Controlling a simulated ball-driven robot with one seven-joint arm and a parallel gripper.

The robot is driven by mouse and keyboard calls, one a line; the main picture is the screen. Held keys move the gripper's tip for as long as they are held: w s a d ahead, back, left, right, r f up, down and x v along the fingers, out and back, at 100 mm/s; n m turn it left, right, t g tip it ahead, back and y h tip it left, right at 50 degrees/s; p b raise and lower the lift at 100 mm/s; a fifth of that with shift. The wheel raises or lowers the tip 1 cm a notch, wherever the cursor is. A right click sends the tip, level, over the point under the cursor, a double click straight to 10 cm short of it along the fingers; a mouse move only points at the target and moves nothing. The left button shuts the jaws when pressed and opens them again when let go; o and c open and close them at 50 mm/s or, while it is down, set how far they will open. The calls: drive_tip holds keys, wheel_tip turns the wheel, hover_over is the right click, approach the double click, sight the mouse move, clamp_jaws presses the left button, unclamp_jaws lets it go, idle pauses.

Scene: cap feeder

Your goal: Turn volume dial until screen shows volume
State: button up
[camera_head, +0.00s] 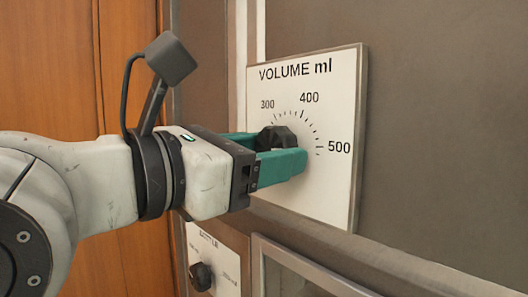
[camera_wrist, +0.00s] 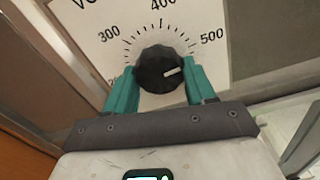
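The black faceted volume dial (camera_head: 276,139) sits on a white upright panel (camera_head: 335,190) marked "VOLUME ml". In the wrist view the dial (camera_wrist: 160,68) has a white pointer mark, which points right and slightly up, toward the 500 end of the scale. My gripper (camera_head: 268,150) reaches the panel from the left. Its two teal fingers stand on either side of the dial and appear to touch its sides; in the wrist view the gripper (camera_wrist: 161,86) looks shut on it. The screen that shows the volume is not in either view.
A second white panel (camera_head: 228,262) with a smaller black knob (camera_head: 201,276) is below, its label partly hidden by my gripper. A framed window (camera_head: 300,275) lies to its right. An orange-brown wooden surface (camera_head: 120,50) stands at the left. The wall right of the volume panel is bare.

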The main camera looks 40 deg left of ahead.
drive_tip(key=c, duration=0.5)
drive_tip(key=shift+n+b, duration=0.5)
drive_tip(key=shift+b, duration=0.45)
drive_tip(key=o, duration=1)
drive_tip(key=shift+o, duration=0.2)
drive_tip(key=s+b, duration=0.3)
drive_tip(key=s, duration=0.7)
drive_tip(key=shift+s+a+b, duration=0.35)
drive_tip(key=shift+s+a, duration=0.05)
drive_tip(key=shift+a, duration=0.05)
